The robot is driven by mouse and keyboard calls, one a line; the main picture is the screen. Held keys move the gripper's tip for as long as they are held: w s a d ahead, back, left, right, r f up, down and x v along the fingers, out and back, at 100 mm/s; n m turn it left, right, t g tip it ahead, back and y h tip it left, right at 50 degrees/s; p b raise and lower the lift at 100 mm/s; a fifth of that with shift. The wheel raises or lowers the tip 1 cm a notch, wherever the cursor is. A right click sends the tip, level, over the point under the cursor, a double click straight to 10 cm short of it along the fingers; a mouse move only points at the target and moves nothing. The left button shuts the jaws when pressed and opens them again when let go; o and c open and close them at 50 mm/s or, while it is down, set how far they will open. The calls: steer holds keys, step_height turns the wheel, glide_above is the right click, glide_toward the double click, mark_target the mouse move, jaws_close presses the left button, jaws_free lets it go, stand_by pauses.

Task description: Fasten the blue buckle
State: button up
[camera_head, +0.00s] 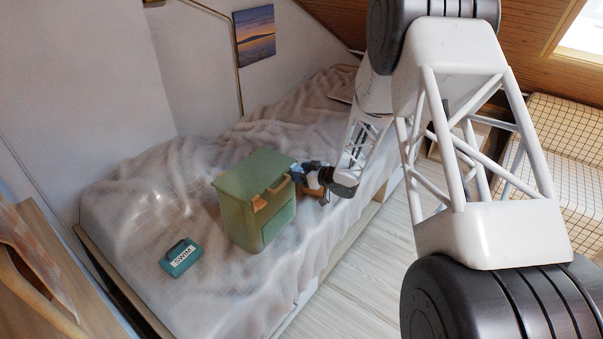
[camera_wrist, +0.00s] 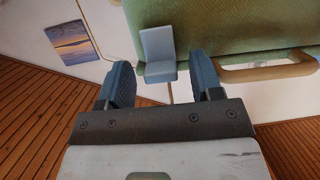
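A green bag (camera_head: 240,208), boxy with a tan handle (camera_head: 268,198), stands upright on the bed. In the wrist view the blue buckle (camera_wrist: 157,45) is a pale blue-grey, hinged-looking piece at the edge of the green bag (camera_wrist: 220,25). My gripper (camera_wrist: 160,63) is open, with one finger on each side of the buckle's lower end and visible gaps between. I cannot tell whether the buckle is latched. In the head view my gripper (camera_head: 303,174) is at the bag's right side, and the buckle is mostly hidden there.
A small teal case (camera_head: 181,257) with a white label lies on the bed left of the bag. The rumpled blanket (camera_head: 155,205) is otherwise clear around them. A picture (camera_head: 254,35) hangs on the wall. Bare floor (camera_head: 365,255) lies right of the bed.

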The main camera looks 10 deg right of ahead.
steer(key=v, duration=0.7)
steer(key=shift+s+d, duration=0.25)
steer(key=shift+d, duration=0.05)
stand_by(0.3)
steer(key=shift+r, duration=0.15)
